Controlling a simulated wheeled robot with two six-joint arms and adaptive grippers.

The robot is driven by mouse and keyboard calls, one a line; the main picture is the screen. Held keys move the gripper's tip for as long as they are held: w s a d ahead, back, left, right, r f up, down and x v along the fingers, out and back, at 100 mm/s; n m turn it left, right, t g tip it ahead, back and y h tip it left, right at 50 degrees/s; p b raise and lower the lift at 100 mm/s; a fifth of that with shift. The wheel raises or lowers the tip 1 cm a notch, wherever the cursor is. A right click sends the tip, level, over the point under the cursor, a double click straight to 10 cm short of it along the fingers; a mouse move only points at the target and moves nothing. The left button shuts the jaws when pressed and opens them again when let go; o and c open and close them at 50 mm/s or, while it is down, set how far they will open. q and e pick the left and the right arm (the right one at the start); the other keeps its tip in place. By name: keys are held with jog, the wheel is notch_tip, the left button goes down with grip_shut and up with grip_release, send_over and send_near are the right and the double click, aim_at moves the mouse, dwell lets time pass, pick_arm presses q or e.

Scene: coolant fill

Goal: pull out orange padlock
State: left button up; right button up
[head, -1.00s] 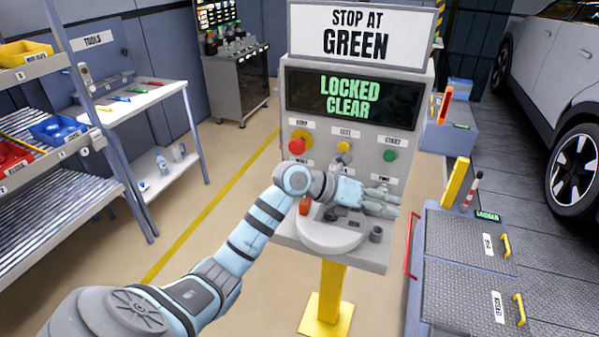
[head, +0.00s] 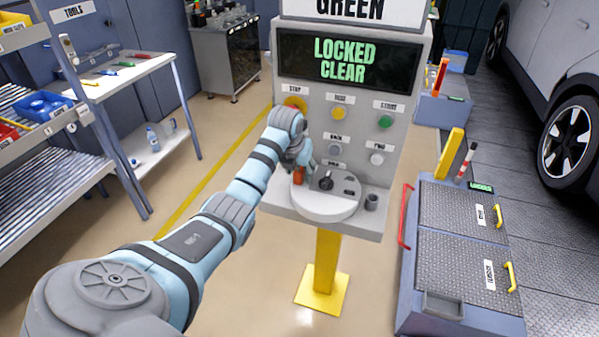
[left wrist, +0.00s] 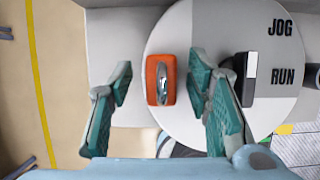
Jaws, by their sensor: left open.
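The orange padlock (left wrist: 161,80) lies on the round grey disc (left wrist: 240,15) of the control stand. It has a grey metal part on its face in the left wrist view. My left gripper (left wrist: 157,90) is open, with one finger on each side of the padlock and a gap to both. In the head view the padlock (head: 299,176) shows just below my left gripper (head: 300,158), which points down at it. A black selector handle (head: 326,180) is on the disc to the right of the padlock. My right gripper is not in view.
The panel screen (head: 347,62) reads LOCKED CLEAR. Yellow, green and grey buttons are on the panel behind the disc. A small grey cup (head: 371,202) stands right of the disc. A low cabinet (head: 460,240) with yellow handles and a red rail is at right.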

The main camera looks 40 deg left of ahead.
aim_at(300, 168)
pick_arm(q)
jog(key=shift+w+f, duration=0.1)
jog(key=shift+f, duration=0.15)
jog(key=shift+c, duration=0.6)
grip_shut()
jog(key=c, duration=0.5)
grip_release()
jog(key=c, duration=0.4)
jog(key=shift+o, duration=0.2)
jog(key=shift+r+p, duration=0.35)
notch_tip(300, 168, up, 6)
jog(key=p, duration=0.5)
jog(key=shift+f, duration=0.25)
